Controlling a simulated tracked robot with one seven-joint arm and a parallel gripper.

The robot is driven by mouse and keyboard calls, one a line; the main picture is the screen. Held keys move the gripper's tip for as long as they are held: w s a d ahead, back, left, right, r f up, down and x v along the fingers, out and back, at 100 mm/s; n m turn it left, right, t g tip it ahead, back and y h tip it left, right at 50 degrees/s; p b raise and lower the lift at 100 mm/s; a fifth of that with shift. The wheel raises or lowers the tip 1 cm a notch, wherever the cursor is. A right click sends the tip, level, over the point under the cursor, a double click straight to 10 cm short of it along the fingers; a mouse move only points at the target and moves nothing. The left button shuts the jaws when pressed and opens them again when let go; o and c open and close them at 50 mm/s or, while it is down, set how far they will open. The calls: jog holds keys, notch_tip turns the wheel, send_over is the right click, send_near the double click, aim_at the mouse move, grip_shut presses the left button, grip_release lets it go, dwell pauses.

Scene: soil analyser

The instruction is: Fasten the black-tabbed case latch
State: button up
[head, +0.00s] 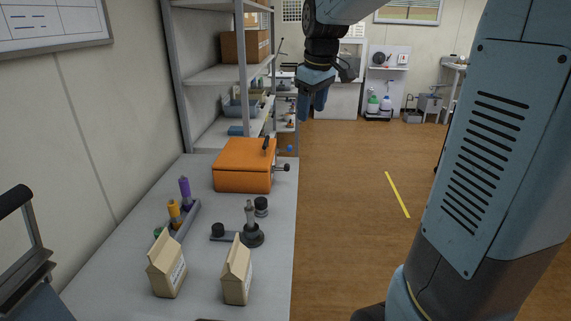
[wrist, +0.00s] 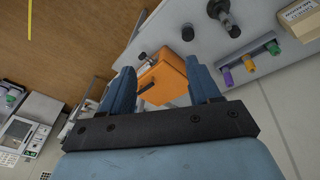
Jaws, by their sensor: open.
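An orange case (head: 242,166) stands on the grey bench, close to its right edge. A dark latch tab (head: 266,143) shows at the top of its right side, and a dark knob (head: 284,168) sticks out lower on that side. My gripper (head: 313,108) hangs in the air beyond and to the right of the case, above its height, pointing down. In the wrist view my gripper (wrist: 160,66) is open and empty, with the orange case (wrist: 170,76) seen between its two blue fingers, some distance off. A black bar (wrist: 147,87) shows on the case there. The fingers touch nothing.
The bench (head: 205,285) holds two paper bags (head: 237,274), a dark stand (head: 251,232) and a rack of coloured vials (head: 182,216). A grey shelf unit (head: 212,75) rises behind the case. The floor to the right of the bench is open.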

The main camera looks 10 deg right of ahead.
jog(key=w+f+n+g, duration=0.1)
jog(key=w+f+n, duration=0.4)
jog(key=w, duration=0.9)
jog(key=n+g, duration=0.2)
send_over(287, 165)
notch_tip(287, 165, down, 11)
notch_tip(287, 165, down, 14)
jog(key=shift+r, duration=0.2)
jog(key=c, duration=1)
jog(key=shift+c, duration=0.2)
